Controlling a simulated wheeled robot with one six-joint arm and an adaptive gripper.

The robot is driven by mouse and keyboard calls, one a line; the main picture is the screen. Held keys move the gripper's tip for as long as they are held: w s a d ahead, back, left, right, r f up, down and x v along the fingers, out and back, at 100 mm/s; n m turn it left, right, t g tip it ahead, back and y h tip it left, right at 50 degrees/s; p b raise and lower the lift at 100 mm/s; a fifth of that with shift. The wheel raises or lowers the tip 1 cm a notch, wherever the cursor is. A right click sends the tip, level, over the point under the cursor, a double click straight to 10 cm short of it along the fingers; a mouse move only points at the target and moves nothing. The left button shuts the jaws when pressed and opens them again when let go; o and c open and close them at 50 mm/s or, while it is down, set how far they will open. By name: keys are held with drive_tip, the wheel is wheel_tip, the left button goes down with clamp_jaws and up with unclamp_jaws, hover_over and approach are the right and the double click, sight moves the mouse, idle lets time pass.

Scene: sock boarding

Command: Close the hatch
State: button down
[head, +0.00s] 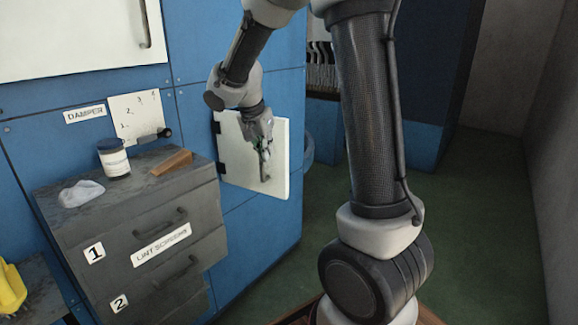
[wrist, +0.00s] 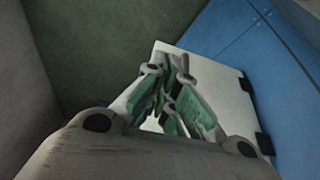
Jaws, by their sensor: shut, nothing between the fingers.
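The hatch (head: 236,160) is a white panel on the blue wall, with black hinges at its left edge and a bar handle (head: 265,170) on its face. Its top and bottom edges slant away from the wall's seams, so it stands swung out from the wall. My gripper (head: 263,148) is shut and empty in front of the hatch's handle side, near the handle's top. In the wrist view, my gripper (wrist: 168,72) overlaps the hatch (wrist: 222,82), whose hinges are at right. I cannot tell whether the fingers touch it. The opening behind is hidden.
A grey drawer cabinet (head: 122,222) stands left of the hatch, with a jar (head: 114,160), a wooden wedge (head: 172,162) and a crumpled pale cloth (head: 80,193) on top. A damper plate (head: 135,112) with a lever is on the wall. Green floor lies open at right.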

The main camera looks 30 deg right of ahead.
sight(279, 168)
drive_tip(key=shift+w+d+f, duration=0.65)
drive_tip(key=shift+d+f, duration=0.45)
drive_tip(key=shift+f, duration=0.45)
drive_tip(key=shift+w+d+f, duration=0.65)
drive_tip(key=shift+d+f, duration=0.45)
drive_tip(key=shift+f, duration=0.45)
drive_tip(key=shift+w+d+f, duration=0.65)
drive_tip(key=shift+d+f, duration=0.45)
drive_tip(key=shift+f, duration=0.45)
drive_tip(key=shift+d, duration=0.1)
